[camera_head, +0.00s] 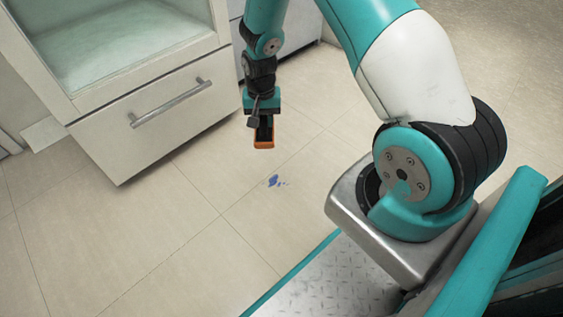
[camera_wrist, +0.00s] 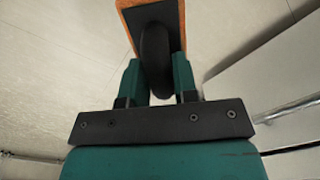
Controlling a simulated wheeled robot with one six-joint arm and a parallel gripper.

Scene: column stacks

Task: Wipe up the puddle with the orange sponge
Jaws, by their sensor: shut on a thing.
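The orange sponge (camera_head: 264,145) hangs in the air below my gripper (camera_head: 261,122) in the head view. My gripper is shut on its dark handle. In the wrist view the sponge (camera_wrist: 180,12) shows as an orange edge around a dark backing, with the rounded black handle between the two teal fingers of my gripper (camera_wrist: 158,75). The puddle (camera_head: 274,181) is a small blue patch with a few drops beside it on the tiled floor. In the head view it lies below and slightly right of the sponge. The sponge appears apart from the floor. The puddle is not visible in the wrist view.
A pale cabinet with a drawer (camera_head: 155,120) and a metal bar handle (camera_head: 170,103) stands at the left, its drawer front near my gripper. The beige tiled floor (camera_head: 150,230) around the puddle is clear. My own base fills the lower right.

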